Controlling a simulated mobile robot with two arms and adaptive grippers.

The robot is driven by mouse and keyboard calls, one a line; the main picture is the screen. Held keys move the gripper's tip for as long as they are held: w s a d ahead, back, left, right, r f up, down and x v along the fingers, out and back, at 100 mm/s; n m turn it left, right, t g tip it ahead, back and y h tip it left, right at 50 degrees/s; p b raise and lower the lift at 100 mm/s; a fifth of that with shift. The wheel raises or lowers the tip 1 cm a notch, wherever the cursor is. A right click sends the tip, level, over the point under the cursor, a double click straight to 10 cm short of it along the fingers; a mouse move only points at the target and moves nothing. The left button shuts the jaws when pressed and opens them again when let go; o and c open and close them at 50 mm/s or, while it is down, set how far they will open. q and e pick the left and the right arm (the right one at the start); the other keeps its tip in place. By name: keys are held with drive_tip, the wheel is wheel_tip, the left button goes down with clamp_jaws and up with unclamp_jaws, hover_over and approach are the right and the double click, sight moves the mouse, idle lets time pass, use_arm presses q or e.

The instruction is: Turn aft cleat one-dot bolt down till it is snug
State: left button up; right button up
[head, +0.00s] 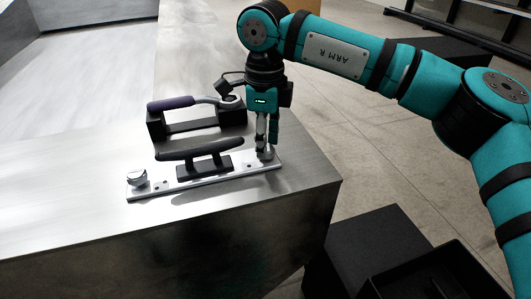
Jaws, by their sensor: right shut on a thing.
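A black cleat (200,149) stands on a pale metal plate (210,184) on top of the grey metal float (75,190). A silver bolt (137,178) stands up at the plate's left end. My right gripper (266,147) points down at the plate's right end. Its fingers are shut on the bolt there, which they mostly hide. The dark marks on the plate are too small for me to count as dots. My left gripper is not in view.
Behind the cleat, a tool with a purple handle (171,103) rests on a black stand (190,126), close to my right gripper. The float's edge drops off at the right. Black bins (375,250) stand on the floor below. The float's top is clear at the left.

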drive_tip(key=shift+s+f, duration=0.25)
drive_tip(key=shift+f, duration=0.35)
drive_tip(key=shift+f+m+b, duration=0.15)
drive_tip(key=shift+m+b, duration=0.25)
drive_tip(key=shift+m, duration=0.4)
drive_tip(key=m+b, duration=0.1)
drive_tip(key=m, duration=0.4)
drive_tip(key=shift+f+b, duration=0.1)
drive_tip(key=shift+b, duration=0.3)
drive_tip(key=shift+o, duration=0.2)
drive_tip(key=m+b, duration=0.1)
drive_tip(key=m, duration=0.2)
drive_tip(key=shift+m, duration=0.4)
drive_tip(key=shift+r+m, duration=0.2)
drive_tip(key=shift+m, duration=0.6)
drive_tip(key=shift+c, duration=0.2)
drive_tip(key=o, duration=0.9)
drive_tip(key=shift+d, duration=0.1)
drive_tip(key=shift+o, duration=0.2)
drive_tip(key=shift+d, duration=0.1)
drive_tip(key=shift+w+r, duration=0.1)
